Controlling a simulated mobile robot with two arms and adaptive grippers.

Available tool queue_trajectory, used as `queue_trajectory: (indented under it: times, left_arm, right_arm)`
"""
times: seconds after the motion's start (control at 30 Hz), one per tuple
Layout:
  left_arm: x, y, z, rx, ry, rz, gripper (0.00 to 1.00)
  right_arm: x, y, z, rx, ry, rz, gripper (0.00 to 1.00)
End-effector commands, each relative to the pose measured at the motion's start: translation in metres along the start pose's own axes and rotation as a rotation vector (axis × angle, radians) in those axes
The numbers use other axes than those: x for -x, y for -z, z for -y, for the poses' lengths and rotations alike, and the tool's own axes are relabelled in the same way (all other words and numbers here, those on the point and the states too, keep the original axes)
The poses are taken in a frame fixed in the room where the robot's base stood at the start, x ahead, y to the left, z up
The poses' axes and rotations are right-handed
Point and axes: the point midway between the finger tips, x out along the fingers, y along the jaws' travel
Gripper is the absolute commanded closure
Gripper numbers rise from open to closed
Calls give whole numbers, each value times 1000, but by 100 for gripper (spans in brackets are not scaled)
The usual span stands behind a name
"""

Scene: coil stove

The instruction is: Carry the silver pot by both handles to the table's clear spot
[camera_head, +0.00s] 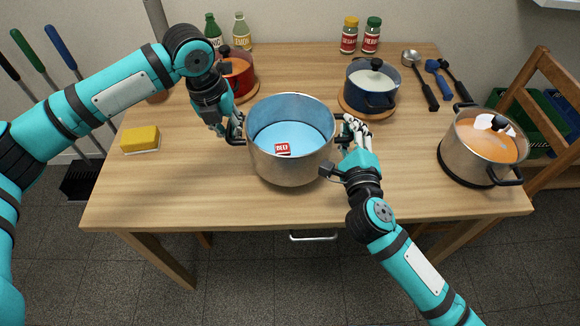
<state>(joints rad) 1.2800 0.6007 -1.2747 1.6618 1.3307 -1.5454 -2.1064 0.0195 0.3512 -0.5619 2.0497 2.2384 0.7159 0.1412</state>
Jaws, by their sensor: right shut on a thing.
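The silver pot (290,165) is upright and lidless over the front middle of the table (225,200). Its inside is light blue, with a small red labelled item at the bottom. I cannot tell whether the base touches the table. My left gripper (235,133) is at the pot's left handle, its fingers partly hidden; whether they are closed is unclear. My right gripper (344,140) is shut on the right handle, which it mostly covers.
A silver pot with a glass lid (484,145) stands at the right edge. Behind are a dark blue pot (370,85) and a red pot (238,72) on wooden boards. A yellow sponge (140,138) lies left. Jars, bottles and ladles line the back. Front left is bare.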

Motion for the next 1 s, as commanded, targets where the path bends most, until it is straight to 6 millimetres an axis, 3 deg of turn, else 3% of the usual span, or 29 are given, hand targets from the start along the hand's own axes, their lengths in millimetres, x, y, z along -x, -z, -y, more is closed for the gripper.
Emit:
queue_trajectory:
  times: [0.27,0.97,1.0]
  left_arm:
    - [-6,-1,-5,10,-8,3,100]
    - [-52,3,-12,9,-8,3,100]
    - [-48,3,-11,10,-9,2,95]
  right_arm:
    - [-1,7,-2,4,8,-8,100]
    - [-1,33,-41,4,8,-8,100]
    - [-1,31,-38,4,6,-10,83]
